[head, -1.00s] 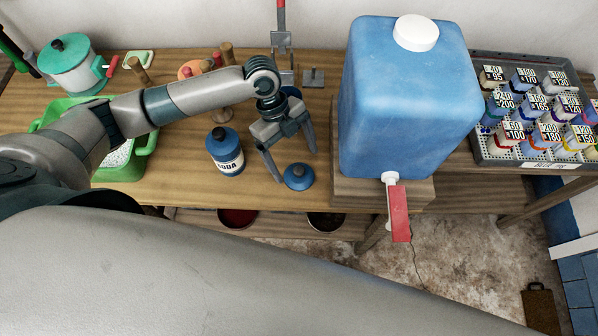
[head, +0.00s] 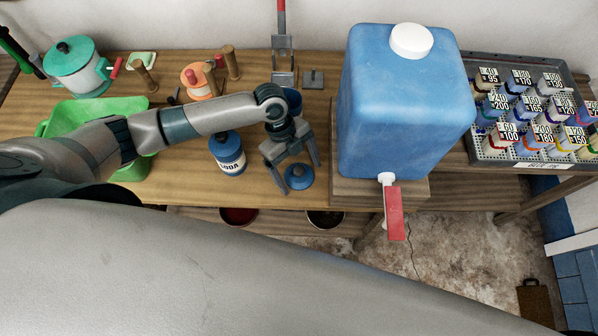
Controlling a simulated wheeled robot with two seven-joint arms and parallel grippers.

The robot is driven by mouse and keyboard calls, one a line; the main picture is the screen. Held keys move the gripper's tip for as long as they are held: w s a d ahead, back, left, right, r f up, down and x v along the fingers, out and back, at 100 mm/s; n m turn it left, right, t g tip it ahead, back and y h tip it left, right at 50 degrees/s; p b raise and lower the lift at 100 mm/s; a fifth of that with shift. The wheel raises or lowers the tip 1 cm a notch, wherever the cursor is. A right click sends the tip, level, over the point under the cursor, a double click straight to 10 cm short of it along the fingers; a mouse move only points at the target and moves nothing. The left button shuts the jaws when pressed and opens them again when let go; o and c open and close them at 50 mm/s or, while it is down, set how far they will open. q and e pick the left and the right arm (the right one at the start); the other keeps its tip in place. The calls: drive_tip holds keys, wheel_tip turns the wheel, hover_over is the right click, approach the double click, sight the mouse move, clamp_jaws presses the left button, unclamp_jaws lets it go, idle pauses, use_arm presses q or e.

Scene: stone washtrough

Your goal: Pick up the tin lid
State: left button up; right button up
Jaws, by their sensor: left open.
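The tin lid, a small round blue lid with a dark knob (head: 298,178), lies on the wooden table near its front edge. My left gripper (head: 299,177) is open and reaches down over the lid, one finger to its left and the other to its upper right. I cannot tell whether either finger touches it. A blue SODA tin (head: 229,158) with a dark top stands to the left of the gripper. Another dark blue vessel (head: 293,97) stands behind the gripper, partly hidden by my arm. My right gripper is not in view.
A large blue water canister (head: 405,110) with a red tap handle (head: 396,213) stands on a wooden block close to the right. A green basin (head: 95,112) is at the left. A grey rack of labelled bottles (head: 490,152) is far right.

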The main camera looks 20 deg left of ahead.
sight(301, 172)
use_arm(q)
drive_tip(key=shift+c, duration=0.2)
drive_tip(key=c, duration=1.1)
drive_tip(key=shift+r, duration=0.15)
drive_tip(key=shift+r+b, duration=0.45)
drive_tip(key=shift+r, duration=0.05)
wheel_tip(301, 172, up, 2)
drive_tip(key=shift+w+r+b, duration=0.1)
drive_tip(key=shift+r+b, duration=0.1)
drive_tip(key=shift+b, duration=0.5)
drive_tip(key=shift+s+d+r+b, duration=0.55)
drive_tip(key=shift+s+d+r, duration=0.6)
drive_tip(key=shift+s, duration=0.55)
drive_tip(key=shift+s+d+r+b, duration=0.5)
drive_tip(key=shift+s+d+r, duration=0.35)
drive_tip(key=shift+s+r, duration=0.65)
drive_tip(key=shift+s+d+r+b, duration=0.55)
drive_tip(key=shift+s+d+r, duration=0.5)
drive_tip(key=shift+s, duration=0.85)
